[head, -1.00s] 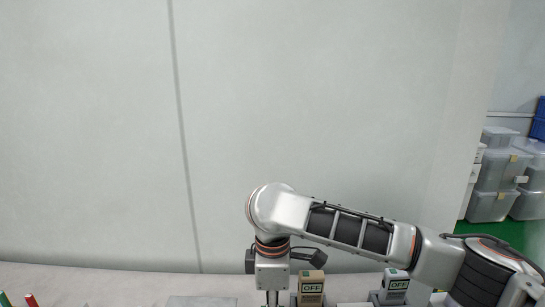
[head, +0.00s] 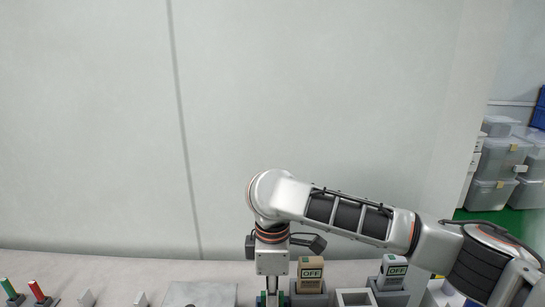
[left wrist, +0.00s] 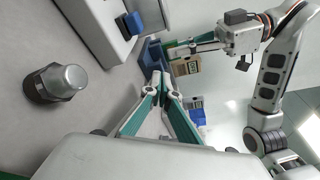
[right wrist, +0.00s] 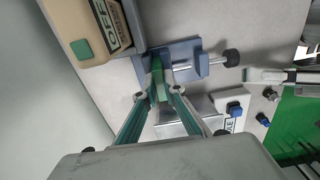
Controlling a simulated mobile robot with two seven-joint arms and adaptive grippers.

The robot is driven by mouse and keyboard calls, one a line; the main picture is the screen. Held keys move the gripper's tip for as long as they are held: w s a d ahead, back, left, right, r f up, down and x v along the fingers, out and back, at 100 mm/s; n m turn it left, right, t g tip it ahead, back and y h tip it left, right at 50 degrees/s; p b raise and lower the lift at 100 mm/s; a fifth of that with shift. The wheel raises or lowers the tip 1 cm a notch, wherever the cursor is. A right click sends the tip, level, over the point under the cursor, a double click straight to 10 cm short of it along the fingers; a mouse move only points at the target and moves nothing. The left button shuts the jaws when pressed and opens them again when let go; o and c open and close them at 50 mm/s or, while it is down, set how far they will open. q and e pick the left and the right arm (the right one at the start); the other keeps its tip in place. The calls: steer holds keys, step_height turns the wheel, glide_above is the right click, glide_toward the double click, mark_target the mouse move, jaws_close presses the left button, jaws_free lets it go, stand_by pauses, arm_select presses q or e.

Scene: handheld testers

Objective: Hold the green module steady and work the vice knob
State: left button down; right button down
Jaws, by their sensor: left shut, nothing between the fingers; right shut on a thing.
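My right gripper (right wrist: 160,88) is shut on the green module (right wrist: 158,72), which stands at the blue-grey vice (right wrist: 182,52); the fingers partly hide it. The vice's screw runs sideways to a black knob (right wrist: 232,58). In the head view my right gripper (head: 271,299) points down at the lower edge, beside a tan tester marked OFF (head: 311,268). My left gripper (left wrist: 160,80) is shut and empty, its tips close to the blue vice (left wrist: 151,54); contact with the knob cannot be told. The left gripper is out of the head view.
A grey tester marked OFF (head: 392,270) and an open grey box (head: 355,297) stand to the right. A grey plate (head: 200,294) lies left of my right gripper. Red (head: 38,290) and green (head: 9,287) handles stand far left. A metal dome (left wrist: 62,80) stands on the bench.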

arm_select(q)
steer(key=shift+s, duration=2.3)
arm_select(e)
steer(key=shift+s, duration=0.1)
steer(key=c, duration=2)
jaws_free()
steer(key=shift+c, duration=0.2)
steer(key=shift+r, duration=0.1)
